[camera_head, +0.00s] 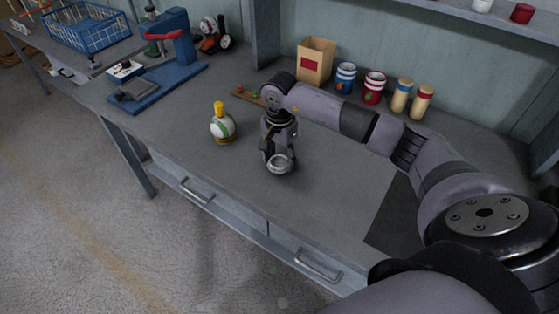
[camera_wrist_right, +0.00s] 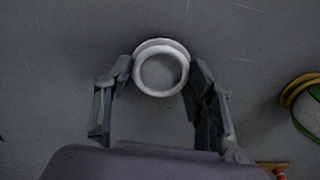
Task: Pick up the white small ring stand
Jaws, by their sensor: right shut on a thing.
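The white small ring stand (camera_head: 281,164) is a round white ring on the grey workbench, or just above it; I cannot tell which. My right gripper (camera_head: 278,157) points down at it in the head view. In the right wrist view, the ring stand (camera_wrist_right: 160,73) sits between the two fingertips of the right gripper (camera_wrist_right: 160,76), which touch its left and right sides. The gripper is shut on it. My left gripper is not in view.
A white and green ball with a yellow top (camera_head: 221,125) stands left of the gripper. A blue press (camera_head: 172,55) is at the back left. A cardboard box (camera_head: 315,61), striped cups (camera_head: 345,77) and capped jars (camera_head: 401,95) line the back. The bench front is clear.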

